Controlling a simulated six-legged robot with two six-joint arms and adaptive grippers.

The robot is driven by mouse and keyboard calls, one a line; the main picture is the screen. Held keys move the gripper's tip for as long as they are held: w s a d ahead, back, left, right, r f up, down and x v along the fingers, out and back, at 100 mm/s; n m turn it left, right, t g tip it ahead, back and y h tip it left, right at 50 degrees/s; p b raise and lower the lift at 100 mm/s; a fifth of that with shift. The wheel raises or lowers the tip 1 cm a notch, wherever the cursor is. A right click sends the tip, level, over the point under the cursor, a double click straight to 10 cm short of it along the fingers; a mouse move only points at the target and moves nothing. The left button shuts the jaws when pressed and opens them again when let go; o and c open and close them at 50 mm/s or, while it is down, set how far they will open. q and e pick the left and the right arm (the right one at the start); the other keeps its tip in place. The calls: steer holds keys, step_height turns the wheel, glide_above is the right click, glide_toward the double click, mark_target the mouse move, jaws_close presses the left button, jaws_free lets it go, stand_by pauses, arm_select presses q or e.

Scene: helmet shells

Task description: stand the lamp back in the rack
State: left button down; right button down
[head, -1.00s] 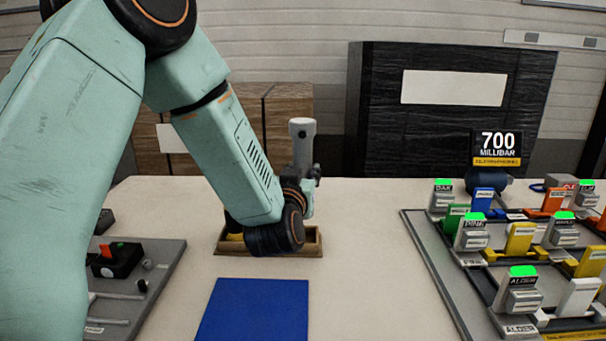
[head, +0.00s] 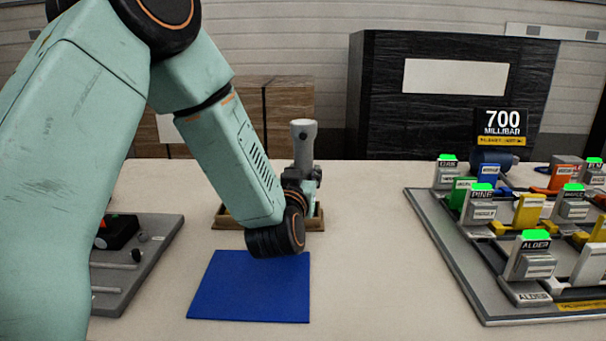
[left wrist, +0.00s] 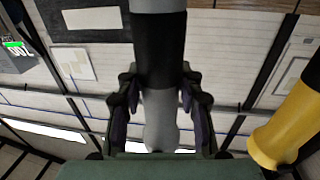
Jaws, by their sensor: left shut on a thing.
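The lamp (head: 303,142) is a grey and black cylinder, held upright in my left gripper (head: 306,178). In the left wrist view the lamp (left wrist: 160,65) runs between the two dark fingers, and the gripper (left wrist: 158,105) is shut on it. The rack (head: 229,224) is a low wooden tray behind the blue mat, partly hidden by my left arm. The lamp appears above or behind its right part; its lower end is hidden, so I cannot tell whether it touches. My right gripper is not in view.
A yellow and black cylinder (left wrist: 280,132) is close by on the right in the left wrist view. A blue mat (head: 250,290) lies in front of the rack. A grey board (head: 470,290) with labelled blocks is at right, a dark panel (head: 150,270) at left.

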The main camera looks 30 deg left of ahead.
arm_select(q)
steer(key=shift+s+d+r, duration=0.15)
steer(key=shift+s+r, duration=0.05)
steer(key=shift+r, duration=0.1)
steer(key=shift+w+f, duration=0.15)
steer(key=shift+f, duration=0.2)
steer(key=shift+f+b, duration=0.2)
steer(key=shift+b, duration=0.1)
steer(key=c, duration=0.8)
jaws_free()
steer(key=shift+f, duration=0.1)
steer(key=v, duration=0.7)
steer(key=shift+s, duration=0.25)
